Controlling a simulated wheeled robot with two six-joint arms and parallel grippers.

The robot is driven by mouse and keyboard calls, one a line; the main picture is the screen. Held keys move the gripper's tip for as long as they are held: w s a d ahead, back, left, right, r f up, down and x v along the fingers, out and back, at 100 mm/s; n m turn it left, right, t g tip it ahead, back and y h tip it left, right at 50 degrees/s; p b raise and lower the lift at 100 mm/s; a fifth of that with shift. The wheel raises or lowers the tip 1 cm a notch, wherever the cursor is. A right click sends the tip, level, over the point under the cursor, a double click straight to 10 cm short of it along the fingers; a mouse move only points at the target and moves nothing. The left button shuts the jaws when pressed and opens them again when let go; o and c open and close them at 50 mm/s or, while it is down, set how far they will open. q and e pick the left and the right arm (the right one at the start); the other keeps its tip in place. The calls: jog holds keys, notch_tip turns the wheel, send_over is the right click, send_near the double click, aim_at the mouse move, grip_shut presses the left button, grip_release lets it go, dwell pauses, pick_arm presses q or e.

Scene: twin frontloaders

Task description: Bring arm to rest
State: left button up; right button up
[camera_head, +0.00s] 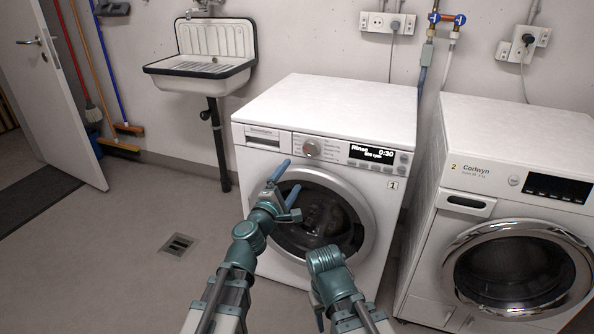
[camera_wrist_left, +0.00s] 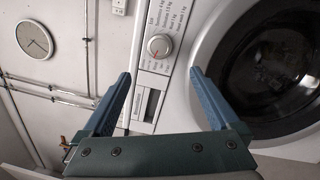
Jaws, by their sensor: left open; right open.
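My left gripper (camera_head: 292,174) is raised in front of the left washing machine (camera_head: 340,97), its two blue fingers apart and empty. In the left wrist view my left gripper (camera_wrist_left: 160,74) also shows open, with the machine's round dial (camera_wrist_left: 159,46) beyond and between the fingertips. No contact with the machine can be made out.
The left machine's round door (camera_head: 366,232) is shut and its display (camera_head: 372,154) reads "Rinse 0:30". A second machine (camera_head: 520,120), marked "Carlwyn", stands at the right. A sink (camera_head: 205,68) hangs behind left. Floor around the drain (camera_head: 178,245) is clear.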

pick_arm(q)
jog(key=shift+s+a, duration=0.15)
jog(key=shift+s, duration=0.15)
